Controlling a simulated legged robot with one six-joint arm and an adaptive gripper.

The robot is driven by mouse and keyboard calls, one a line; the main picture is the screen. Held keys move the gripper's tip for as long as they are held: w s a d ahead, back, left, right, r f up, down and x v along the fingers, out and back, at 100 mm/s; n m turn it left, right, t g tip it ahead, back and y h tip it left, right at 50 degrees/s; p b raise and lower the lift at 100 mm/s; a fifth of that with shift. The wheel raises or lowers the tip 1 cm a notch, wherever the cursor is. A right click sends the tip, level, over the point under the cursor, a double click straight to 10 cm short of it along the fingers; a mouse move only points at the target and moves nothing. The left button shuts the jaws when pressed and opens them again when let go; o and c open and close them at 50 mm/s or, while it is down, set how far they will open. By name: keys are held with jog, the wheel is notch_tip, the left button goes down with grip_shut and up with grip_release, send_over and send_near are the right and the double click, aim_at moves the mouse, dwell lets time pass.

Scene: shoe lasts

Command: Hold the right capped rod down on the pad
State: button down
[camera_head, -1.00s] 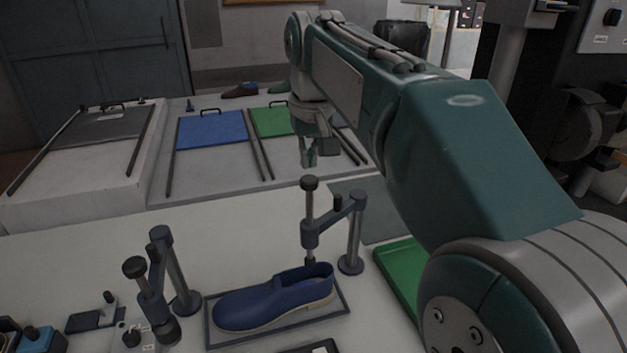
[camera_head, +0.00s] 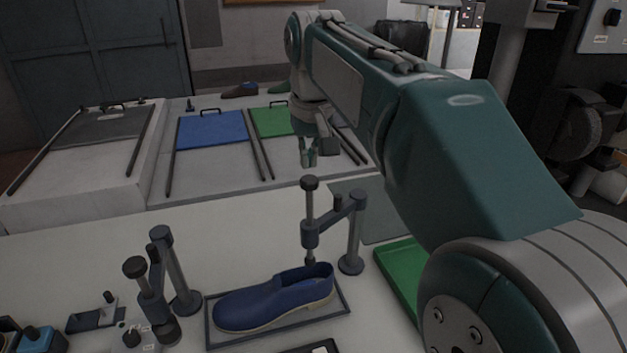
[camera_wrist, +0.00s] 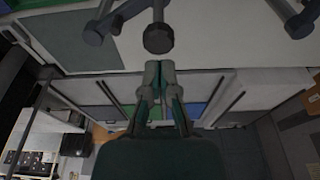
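The right capped rod (camera_head: 310,202) stands upright in a clamp arm on a dark post, behind the heel end of a blue shoe (camera_head: 262,303). Its dark round cap (camera_head: 309,183) is on top; the cap also shows in the wrist view (camera_wrist: 158,39). The rod's lower end meets the shoe's opening in the picture; any pad under it is hidden. My gripper (camera_head: 308,163) hangs above and beyond the cap, apart from it. In the wrist view my gripper (camera_wrist: 160,66) has its fingertips together, with nothing between them, just below the cap in the picture.
A left capped rod (camera_head: 135,268) on its own post (camera_head: 178,275) stands left of the shoe. The shoe sits on a dark-edged plate (camera_head: 347,312). A green tray (camera_head: 395,280) lies to the right. Blue (camera_head: 210,130) and green (camera_head: 270,122) panels lie farther back.

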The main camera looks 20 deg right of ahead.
aim_at(310, 195)
jog(key=shift+f, duration=0.15)
jog(key=shift+f, duration=4.85)
jog(key=shift+r, duration=5.3)
jog(key=s+f+t, duration=0.1)
jog(key=s+f, duration=0.6)
jog(key=s, duration=0.3)
jog(key=s+f+t, duration=0.2)
jog(key=s+f, duration=0.6)
jog(key=s, duration=0.2)
jog(key=shift+s+f, duration=0.25)
jog(key=shift+s, duration=0.05)
